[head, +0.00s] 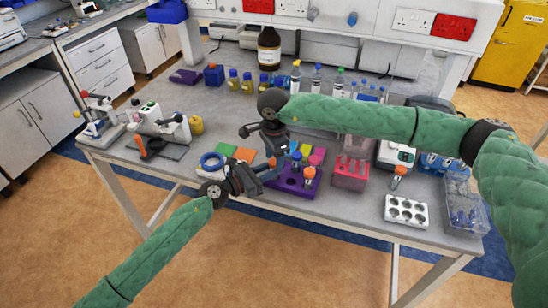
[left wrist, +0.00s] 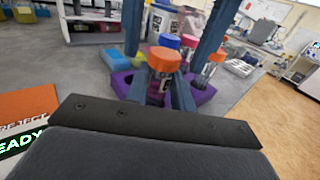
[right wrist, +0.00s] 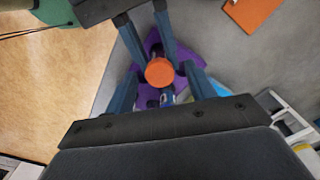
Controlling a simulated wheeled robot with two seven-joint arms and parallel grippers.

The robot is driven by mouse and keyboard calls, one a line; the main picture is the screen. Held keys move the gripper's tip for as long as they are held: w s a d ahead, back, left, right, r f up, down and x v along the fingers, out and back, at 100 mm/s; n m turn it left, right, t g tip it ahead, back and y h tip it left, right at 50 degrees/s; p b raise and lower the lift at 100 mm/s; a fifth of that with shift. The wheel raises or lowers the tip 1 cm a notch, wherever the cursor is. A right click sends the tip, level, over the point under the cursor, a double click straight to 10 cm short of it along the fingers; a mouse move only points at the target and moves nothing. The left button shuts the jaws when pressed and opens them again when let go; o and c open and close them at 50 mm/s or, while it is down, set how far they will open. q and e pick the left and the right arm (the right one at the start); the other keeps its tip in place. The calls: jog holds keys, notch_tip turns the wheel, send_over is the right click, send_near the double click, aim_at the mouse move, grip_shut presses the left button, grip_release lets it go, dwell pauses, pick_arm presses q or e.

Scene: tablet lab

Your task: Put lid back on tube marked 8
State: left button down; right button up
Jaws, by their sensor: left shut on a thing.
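My left gripper (left wrist: 157,98) is shut on a tube (left wrist: 155,92) with an orange lid (left wrist: 163,59) at its top. The lid also shows in the right wrist view (right wrist: 160,71); I cannot tell whether it is seated. My right gripper (right wrist: 162,75) comes from above, its fingers apart on either side of the lid. In the head view the two grippers meet at the left side of the purple rack (head: 285,186). The rack holds a blue-lidded tube (head: 296,157) and an orange-lidded tube (head: 309,174). I cannot read any tube number.
A pink rack (head: 350,175) stands right of the purple one. A separate orange-lidded tube (head: 398,177) and a white multi-well plate (head: 406,211) are further right. Coloured mats (head: 223,151) lie to the left. Bottles (head: 247,84) line the back.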

notch_tip(320, 180, up, 12)
dwell(0.7)
pick_arm(q)
jog(key=c, duration=1.1)
grip_release()
jog(key=b+v, duration=0.1)
jog(key=v, duration=0.1)
jog(key=b+v, duration=0.1)
jog(key=v, duration=0.1)
jog(key=b+v, duration=0.1)
jog(key=v, duration=0.1)
jog(key=shift+f, duration=0.25)
jog(key=shift+b+v, duration=0.3)
jog(key=shift+v, duration=0.6)
pick_arm(e)
jog(key=shift+f, duration=1.85)
pick_arm(q)
jog(key=shift+r, duration=0.2)
